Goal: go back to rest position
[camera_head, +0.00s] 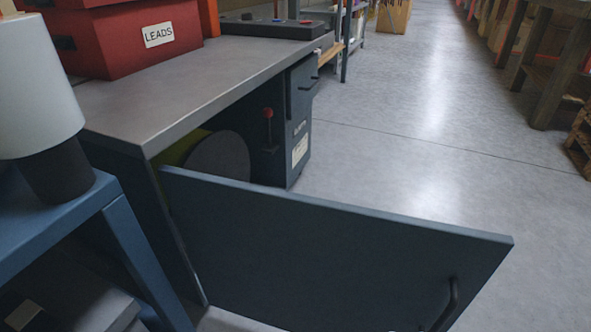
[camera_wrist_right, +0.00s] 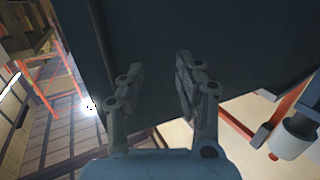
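My right gripper (camera_wrist_right: 159,68) shows in the right wrist view. Its two fingers are apart with nothing between them, so it is open and empty. A large dark panel (camera_wrist_right: 145,30) lies beyond the fingertips; I cannot tell whether they touch it. Neither gripper shows in the head view. There, a dark blue cabinet door (camera_head: 320,245) stands swung open below the workbench, with a black handle (camera_head: 447,305) near its lower right corner.
A grey workbench (camera_head: 185,80) holds a red box labelled LEADS (camera_head: 130,38). A blue stand (camera_head: 60,215) with a white-shaded lamp (camera_head: 38,85) is at the left. A dark round object (camera_head: 217,160) sits inside the cabinet. Open floor (camera_head: 420,130) extends to the right.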

